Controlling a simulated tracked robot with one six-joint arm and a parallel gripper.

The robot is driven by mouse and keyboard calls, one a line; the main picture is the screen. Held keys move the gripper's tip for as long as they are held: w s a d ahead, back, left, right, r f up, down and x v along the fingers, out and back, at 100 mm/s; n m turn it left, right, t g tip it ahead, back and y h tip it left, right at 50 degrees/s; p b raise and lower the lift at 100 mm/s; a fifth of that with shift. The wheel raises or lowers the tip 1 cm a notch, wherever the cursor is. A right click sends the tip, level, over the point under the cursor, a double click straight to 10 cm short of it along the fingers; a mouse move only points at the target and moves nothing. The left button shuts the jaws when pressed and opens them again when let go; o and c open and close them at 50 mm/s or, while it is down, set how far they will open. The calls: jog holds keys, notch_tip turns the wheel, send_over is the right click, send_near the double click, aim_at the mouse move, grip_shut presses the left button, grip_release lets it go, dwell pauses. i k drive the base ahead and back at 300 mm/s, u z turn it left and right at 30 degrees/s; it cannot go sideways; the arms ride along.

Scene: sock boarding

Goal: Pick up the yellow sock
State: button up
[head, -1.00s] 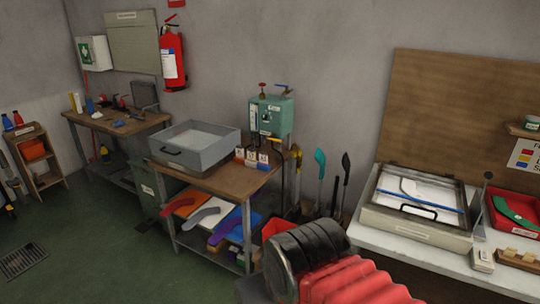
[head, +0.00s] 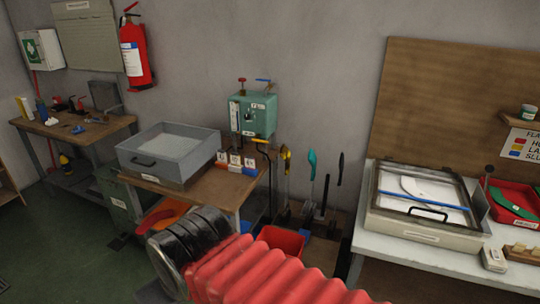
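I cannot make out a yellow sock in the head view. An orange sock-shaped piece (head: 160,214) shows in part on the lower shelf of the middle bench, and my arm hides the rest of that shelf. A white sock shape (head: 408,186) lies in the framed box on the right-hand white table. A green sock shape (head: 512,203) lies in a red tray (head: 532,192) at the right edge. My gripper is out of view; only the black and red ribbed part of my arm shows at the bottom.
A grey metal tray (head: 160,166) stands on the middle bench (head: 205,188). A red bin (head: 281,240) and upright long-handled tools (head: 312,180) stand between that bench and the white table (head: 400,246). Green floor (head: 50,240) is clear at lower left.

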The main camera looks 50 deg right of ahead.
aim_at(285, 153)
jog(key=z, duration=0.05)
jog(key=i, duration=0.75)
jog(key=z, duration=0.85)
jog(key=i, duration=0.8)
jog(key=z, duration=0.6)
